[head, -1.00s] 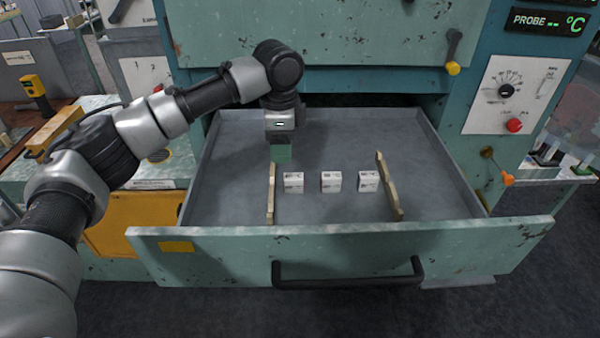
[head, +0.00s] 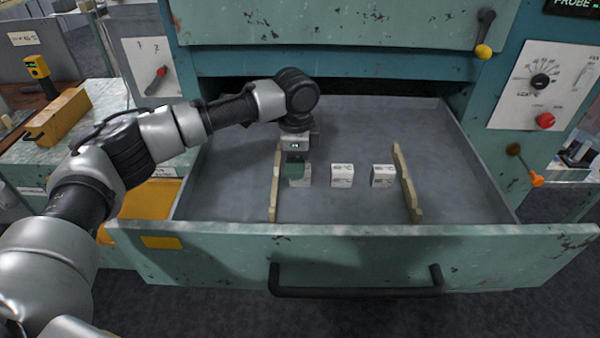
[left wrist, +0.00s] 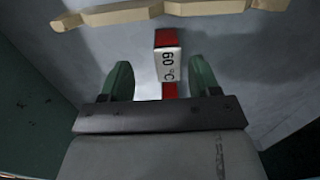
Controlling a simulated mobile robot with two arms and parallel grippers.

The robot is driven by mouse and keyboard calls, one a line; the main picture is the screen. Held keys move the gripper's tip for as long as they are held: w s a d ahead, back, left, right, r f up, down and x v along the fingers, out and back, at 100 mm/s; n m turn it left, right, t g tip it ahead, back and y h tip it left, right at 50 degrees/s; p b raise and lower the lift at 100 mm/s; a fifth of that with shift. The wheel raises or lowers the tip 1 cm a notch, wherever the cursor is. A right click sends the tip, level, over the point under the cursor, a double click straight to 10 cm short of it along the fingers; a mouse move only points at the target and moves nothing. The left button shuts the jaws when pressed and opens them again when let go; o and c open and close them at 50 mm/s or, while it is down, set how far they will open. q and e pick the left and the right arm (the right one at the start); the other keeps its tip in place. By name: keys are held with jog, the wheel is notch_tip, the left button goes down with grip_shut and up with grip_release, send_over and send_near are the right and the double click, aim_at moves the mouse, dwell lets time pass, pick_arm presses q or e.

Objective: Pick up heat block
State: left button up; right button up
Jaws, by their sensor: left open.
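Three small white heat blocks sit in a row on the floor of the open drawer. My left gripper (head: 296,167) is open and points down over the left block (head: 300,180), partly hiding it in the head view. In the left wrist view a white block (left wrist: 168,65) marked "60 °C", with red parts, lies ahead between the two green fingers of the gripper (left wrist: 160,76). The fingers are apart from it, one on each side. The middle block (head: 342,175) and right block (head: 382,176) stand clear; their labels are too small to read. My right gripper is not in view.
Two wooden rails, left (head: 275,185) and right (head: 406,182), flank the row. The drawer (head: 365,240) has a front wall and a black handle (head: 355,292). The drawer floor behind the blocks is bare. A control panel (head: 545,85) stands at the right.

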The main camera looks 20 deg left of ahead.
pick_arm(q)
jog(key=f, duration=0.1)
jog(key=f+p, duration=0.1)
jog(key=f, duration=0.1)
jog(key=w+f, duration=0.1)
jog(key=shift+a+f+p, duration=0.2)
jog(key=shift+a+p, duration=0.05)
jog(key=shift+p, duration=0.15)
jog(key=shift+s+f, duration=0.1)
jog(key=shift+f, duration=0.4)
jog(key=c, duration=1)
jog(key=shift+c, duration=0.2)
jog(key=shift+r, duration=0.15)
